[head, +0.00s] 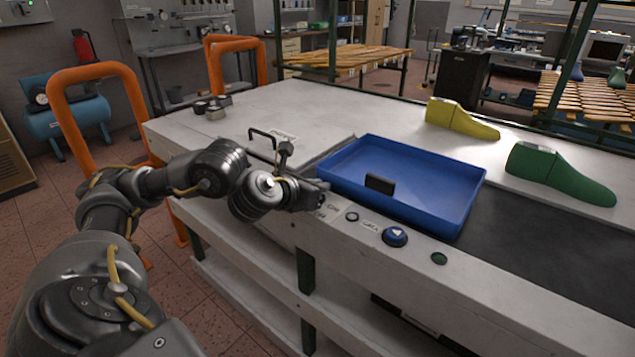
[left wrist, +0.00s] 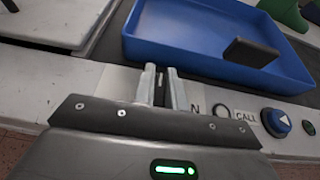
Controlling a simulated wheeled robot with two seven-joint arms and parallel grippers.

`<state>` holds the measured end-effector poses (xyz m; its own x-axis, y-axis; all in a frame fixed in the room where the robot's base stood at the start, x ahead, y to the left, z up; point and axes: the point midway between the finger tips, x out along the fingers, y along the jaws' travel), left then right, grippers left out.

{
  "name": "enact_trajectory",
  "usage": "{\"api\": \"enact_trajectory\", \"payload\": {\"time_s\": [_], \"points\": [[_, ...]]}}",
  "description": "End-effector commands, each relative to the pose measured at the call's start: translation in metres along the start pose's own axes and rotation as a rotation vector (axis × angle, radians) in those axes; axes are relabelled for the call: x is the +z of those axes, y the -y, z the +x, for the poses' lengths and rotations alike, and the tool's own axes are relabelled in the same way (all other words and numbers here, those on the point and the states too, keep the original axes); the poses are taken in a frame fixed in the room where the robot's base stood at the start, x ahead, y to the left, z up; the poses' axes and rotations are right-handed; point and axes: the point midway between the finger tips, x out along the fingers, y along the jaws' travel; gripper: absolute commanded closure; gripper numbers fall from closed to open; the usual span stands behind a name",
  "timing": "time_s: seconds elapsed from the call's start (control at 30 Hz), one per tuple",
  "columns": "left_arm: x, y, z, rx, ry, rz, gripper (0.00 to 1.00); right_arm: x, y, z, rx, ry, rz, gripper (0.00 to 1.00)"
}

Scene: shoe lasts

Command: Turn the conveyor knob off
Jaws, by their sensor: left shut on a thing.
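My left gripper (head: 318,190) reaches in from the left to the conveyor's front control panel (head: 345,228). In the left wrist view my left gripper (left wrist: 160,90) has its two fingers close together, shut on the conveyor knob (left wrist: 160,78). Only a thin sliver of the knob shows between the fingers, so its pointing direction cannot be read. A label ending in N lies just right of the fingers. In the head view the knob is hidden by the gripper. My right gripper is in neither view.
A blue tray (head: 458,205) holding a small dark block (head: 379,184) sits just behind the panel. A blue button (head: 395,236) and a green button (head: 439,259) are to the right. A yellow last (head: 460,119) and green last (head: 560,175) stand behind.

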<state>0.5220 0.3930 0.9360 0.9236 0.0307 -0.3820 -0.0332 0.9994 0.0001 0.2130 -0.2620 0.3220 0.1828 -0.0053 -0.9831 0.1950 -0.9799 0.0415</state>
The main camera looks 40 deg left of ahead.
Motion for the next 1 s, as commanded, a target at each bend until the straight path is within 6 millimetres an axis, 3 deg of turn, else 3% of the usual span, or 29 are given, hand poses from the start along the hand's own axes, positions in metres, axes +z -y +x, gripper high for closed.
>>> {"api": "enact_trajectory", "payload": {"time_s": [0.4,0.43,0.6,1.0], "points": [[-0.0010,-0.0001,0.0003,0.003,-0.002,-0.002,1.00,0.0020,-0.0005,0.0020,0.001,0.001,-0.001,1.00],[-0.0010,-0.0002,0.0003,0.004,-0.002,-0.002,0.86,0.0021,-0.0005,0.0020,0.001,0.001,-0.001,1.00],[-0.0009,-0.0003,0.0002,0.003,-0.001,-0.002,0.65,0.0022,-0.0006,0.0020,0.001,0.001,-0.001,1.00],[0.0016,0.0001,-0.0025,0.003,-0.001,-0.001,0.65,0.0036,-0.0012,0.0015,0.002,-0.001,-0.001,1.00]]}}
